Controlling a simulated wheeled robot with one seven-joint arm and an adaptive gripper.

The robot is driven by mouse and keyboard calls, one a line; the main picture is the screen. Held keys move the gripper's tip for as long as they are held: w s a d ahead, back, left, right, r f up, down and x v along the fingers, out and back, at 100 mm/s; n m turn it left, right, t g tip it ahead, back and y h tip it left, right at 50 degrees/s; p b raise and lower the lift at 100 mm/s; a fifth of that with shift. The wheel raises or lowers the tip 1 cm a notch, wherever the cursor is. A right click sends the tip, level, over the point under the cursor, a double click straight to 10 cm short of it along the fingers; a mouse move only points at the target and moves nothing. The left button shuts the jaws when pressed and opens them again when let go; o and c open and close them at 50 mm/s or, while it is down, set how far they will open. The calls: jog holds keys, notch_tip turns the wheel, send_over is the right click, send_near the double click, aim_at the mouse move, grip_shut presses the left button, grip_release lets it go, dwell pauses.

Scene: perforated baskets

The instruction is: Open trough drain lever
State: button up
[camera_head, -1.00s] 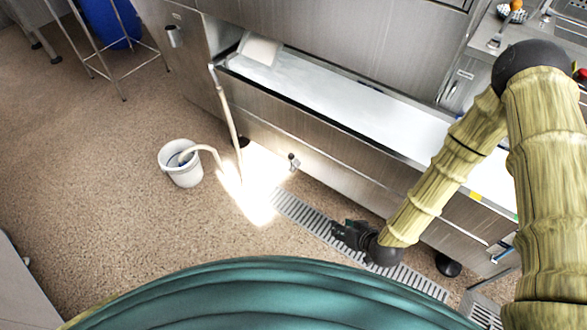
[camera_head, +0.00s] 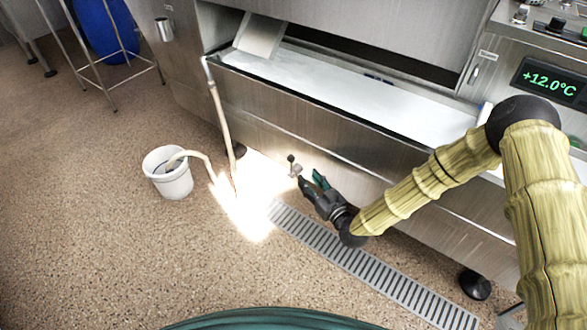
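The trough (camera_head: 345,92) is a long steel basin with a pale inside, running across the upper middle of the head view. A small drain valve with a lever (camera_head: 293,166) sticks out low on its front face. My gripper (camera_head: 312,180) is just right of the lever, low in front of the trough. Its two fingers are spread apart with nothing between them, one finger near the lever. I cannot tell whether that finger touches it. The lever is small, and its exact angle is hard to read.
A white bucket (camera_head: 167,181) with a hose stands on the floor at left. A floor drain grate (camera_head: 375,268) runs below the trough. A rack with a blue barrel (camera_head: 103,30) stands at the upper left.

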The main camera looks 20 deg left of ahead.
aim_at(293, 161)
jog(key=b+x, duration=0.3)
jog(key=x, duration=0.6)
jog(key=shift+w+a+b, duration=0.15)
jog(key=shift+w+b, duration=0.05)
jog(key=shift+b, duration=0.1)
jog(key=shift+x, duration=0.8)
jog(key=shift+r, duration=0.1)
grip_shut()
